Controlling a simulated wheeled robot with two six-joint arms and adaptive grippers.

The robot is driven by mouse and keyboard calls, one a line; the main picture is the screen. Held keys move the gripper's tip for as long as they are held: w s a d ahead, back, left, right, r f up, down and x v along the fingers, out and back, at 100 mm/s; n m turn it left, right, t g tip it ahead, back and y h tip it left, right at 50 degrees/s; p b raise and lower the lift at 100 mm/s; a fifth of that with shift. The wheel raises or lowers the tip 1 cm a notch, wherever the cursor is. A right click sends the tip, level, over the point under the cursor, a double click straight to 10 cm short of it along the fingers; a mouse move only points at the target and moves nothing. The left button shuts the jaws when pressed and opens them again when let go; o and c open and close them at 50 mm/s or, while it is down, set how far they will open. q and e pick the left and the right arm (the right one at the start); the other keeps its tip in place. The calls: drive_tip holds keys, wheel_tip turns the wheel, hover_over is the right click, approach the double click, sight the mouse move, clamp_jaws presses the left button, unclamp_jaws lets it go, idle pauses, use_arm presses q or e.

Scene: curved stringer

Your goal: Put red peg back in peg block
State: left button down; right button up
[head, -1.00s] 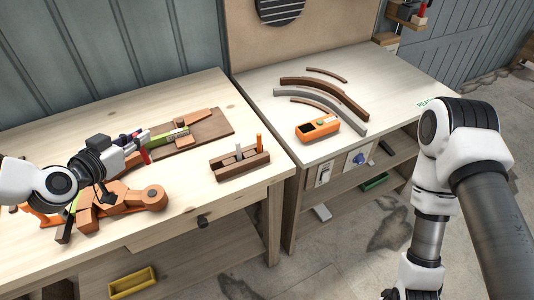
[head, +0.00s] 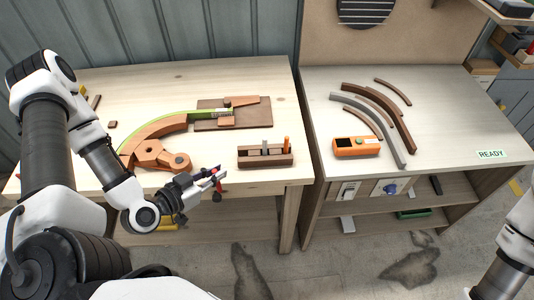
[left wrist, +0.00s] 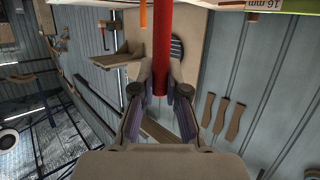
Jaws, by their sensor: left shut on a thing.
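My left gripper (head: 212,174) is shut on the red peg (head: 219,187), just off the front edge of the left workbench. The red peg also shows in the left wrist view (left wrist: 161,50), gripped between the two fingers. The peg block (head: 256,161) is a brown wooden block near the bench's front right corner, to the right of the gripper and apart from it. An orange peg (head: 287,142) stands upright at its right end, and a grey piece (head: 264,148) stands near its middle. My right gripper is out of view.
A curved wooden assembly with a green strip (head: 210,113) and a brown board (head: 232,123) lies behind the gripper. A gap separates the benches.

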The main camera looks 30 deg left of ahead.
use_arm(q)
drive_tip(key=w+f+b, duration=0.1)
drive_tip(key=w+b, duration=0.2)
drive_tip(key=w, duration=0.2)
drive_tip(key=w+a+f+b, duration=0.1)
drive_tip(key=w+f+b, duration=0.1)
drive_tip(key=w+b, duration=0.2)
drive_tip(key=w+f+b, duration=0.2)
drive_tip(key=w+b, duration=0.2)
drive_tip(key=w, duration=0.2)
drive_tip(key=shift+w+a, duration=0.25)
drive_tip(key=shift+a, duration=0.1)
drive_tip(key=shift+w+f, duration=0.1)
drive_tip(key=shift+w, duration=0.05)
drive_tip(key=shift+f+b, duration=0.15)
drive_tip(key=shift+b, duration=0.15)
drive_tip(key=c, duration=1.3)
unclamp_jaws()
drive_tip(key=shift+o, duration=0.5)
